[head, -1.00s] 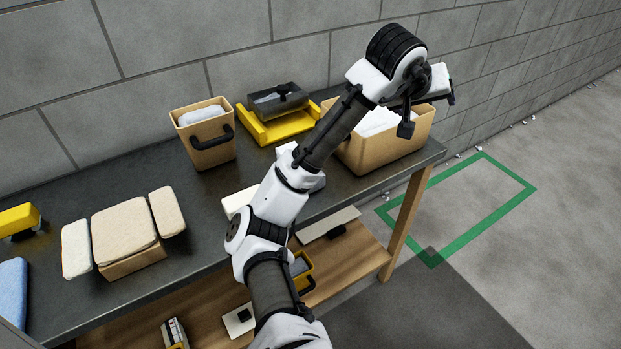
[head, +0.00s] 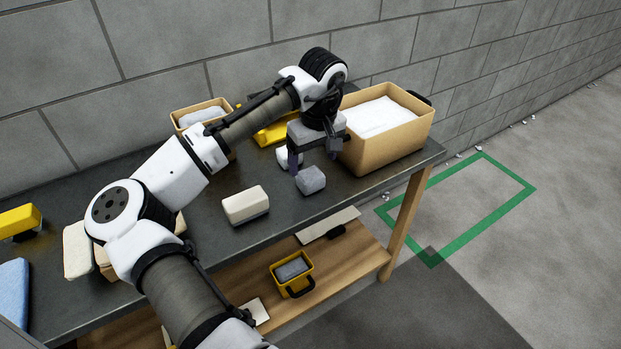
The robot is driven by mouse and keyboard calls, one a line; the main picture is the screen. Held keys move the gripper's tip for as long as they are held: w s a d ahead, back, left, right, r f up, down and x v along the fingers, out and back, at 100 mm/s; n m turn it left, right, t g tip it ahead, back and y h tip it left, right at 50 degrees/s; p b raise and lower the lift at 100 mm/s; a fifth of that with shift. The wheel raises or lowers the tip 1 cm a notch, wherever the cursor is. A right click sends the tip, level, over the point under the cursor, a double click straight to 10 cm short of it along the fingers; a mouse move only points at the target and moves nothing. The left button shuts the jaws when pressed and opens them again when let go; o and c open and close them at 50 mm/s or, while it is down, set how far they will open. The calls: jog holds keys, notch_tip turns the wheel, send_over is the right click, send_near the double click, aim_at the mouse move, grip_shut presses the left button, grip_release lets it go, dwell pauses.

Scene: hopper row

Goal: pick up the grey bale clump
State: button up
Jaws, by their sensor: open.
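The grey bale clump (head: 311,181) is a small rough grey block on the dark tabletop, left of the large tan bin. My gripper (head: 312,162) points down just above and behind it in the picture. Its jaws are open with nothing seen between them. I cannot tell whether the fingers touch the clump. A white clump (head: 284,158) lies behind the gripper, partly hidden by a finger.
A large tan bin (head: 375,152) with white filling stands close to the right of the gripper. A cream block (head: 246,204) lies to the left of the clump. A yellow tray (head: 272,134) and a smaller tan bin (head: 184,125) are behind, partly hidden by my arm.

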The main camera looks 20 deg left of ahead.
aim_at(310, 174)
jog(key=shift+w+a+f+p, duration=0.1)
jog(key=shift+a+f+p, duration=0.1)
jog(key=shift+f, duration=0.8)
jog(key=shift+s+a+f+p, duration=0.1)
jog(key=shift+f+p, duration=0.05)
jog(key=shift+f, duration=0.85)
jog(key=shift+w+a+f+p, duration=0.1)
jog(key=shift+a+f+p, duration=0.1)
jog(key=shift+f, duration=0.8)
jog(key=shift+c, duration=0.4)
jog(key=c, duration=1)
